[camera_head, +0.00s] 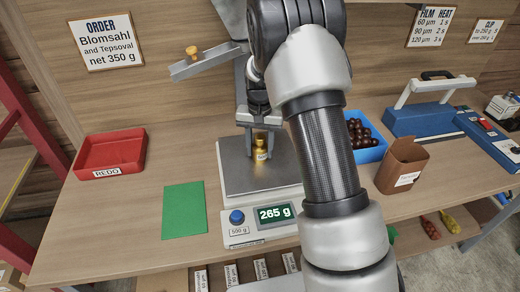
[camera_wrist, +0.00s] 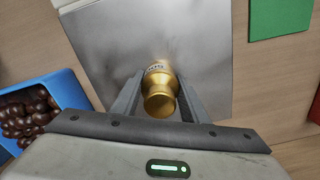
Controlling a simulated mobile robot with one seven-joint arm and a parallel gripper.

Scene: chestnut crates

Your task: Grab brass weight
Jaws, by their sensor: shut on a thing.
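The brass weight (camera_head: 261,147) stands upright on the steel pan of the scale (camera_head: 235,172). The scale's display reads 265 g. My gripper (camera_head: 261,155) comes down from above with one finger on each side of the weight. In the wrist view the weight (camera_wrist: 159,90) sits between the two fingers of my gripper (camera_wrist: 158,95), which is shut on it. In the head view my arm hides part of the scale's right side.
A red REDO tray (camera_head: 110,152) and a green sheet (camera_head: 184,209) lie to the left. A blue bin of chestnuts (camera_head: 367,152), a brown open bag (camera_head: 402,165) and a blue sealer (camera_head: 422,122) stand to the right.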

